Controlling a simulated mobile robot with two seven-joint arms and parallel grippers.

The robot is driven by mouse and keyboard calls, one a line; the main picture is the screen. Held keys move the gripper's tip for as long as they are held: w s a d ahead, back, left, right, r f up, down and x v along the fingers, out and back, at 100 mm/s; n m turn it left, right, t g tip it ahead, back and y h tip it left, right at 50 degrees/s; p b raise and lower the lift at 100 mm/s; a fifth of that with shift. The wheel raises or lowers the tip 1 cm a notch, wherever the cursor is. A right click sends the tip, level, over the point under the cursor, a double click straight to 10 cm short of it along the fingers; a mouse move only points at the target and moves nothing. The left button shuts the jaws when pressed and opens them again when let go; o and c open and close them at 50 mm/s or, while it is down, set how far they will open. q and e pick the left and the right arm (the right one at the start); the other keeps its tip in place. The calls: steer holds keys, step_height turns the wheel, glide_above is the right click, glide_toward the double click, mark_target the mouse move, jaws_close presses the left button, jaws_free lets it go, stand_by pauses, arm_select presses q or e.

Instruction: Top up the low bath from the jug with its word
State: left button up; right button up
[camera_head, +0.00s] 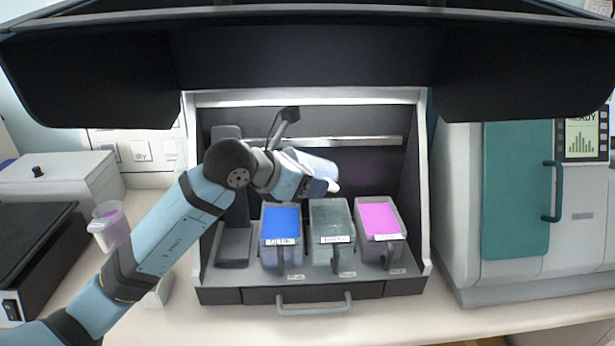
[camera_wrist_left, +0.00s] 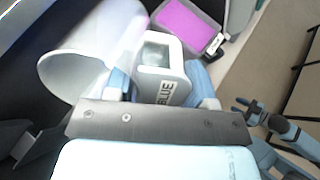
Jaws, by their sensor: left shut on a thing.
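My left gripper (camera_wrist_left: 160,92) is shut on the handle of a pale translucent jug (camera_wrist_left: 95,55). The word BLUE shows on the handle. In the head view the jug (camera_head: 318,163) is tipped over, its mouth to the right, above the rack of baths; my wrist partly hides it. No stream is clear. Below stand a blue-filled bath (camera_head: 281,222), a grey, clear-looking middle bath (camera_head: 331,222) and a pink-filled bath (camera_head: 379,217). Their labels are too small to read. My right gripper (camera_wrist_left: 243,106) shows small in the left wrist view, its fingers apart.
The baths stand in a dark hood with a front drawer handle (camera_head: 314,304). Its raised sash (camera_head: 310,60) hangs above. A second jug with pink contents (camera_head: 110,226) stands at left, beside my arm. A machine with a teal door (camera_head: 516,190) stands at right.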

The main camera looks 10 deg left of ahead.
arm_select(q)
steer(key=shift+r+g+y+p, duration=0.45)
steer(key=shift+r+p, duration=0.2)
steer(key=shift+p, duration=1)
steer(key=g+p, duration=0.1)
steer(key=p, duration=0.1)
steer(key=y+p, duration=0.1)
steer(key=p, duration=0.1)
steer(key=shift+w+d+r+g+y, duration=0.15)
steer(key=shift+d+r+g+y, duration=0.1)
steer(key=shift+g, duration=0.1)
steer(key=shift+f, duration=0.1)
steer(key=g+y+p, duration=0.2)
steer(key=p, duration=0.2)
steer(key=g+y+p, duration=0.1)
steer(key=g+p, duration=0.1)
steer(key=p, duration=0.2)
steer(key=shift+r+y, duration=0.4)
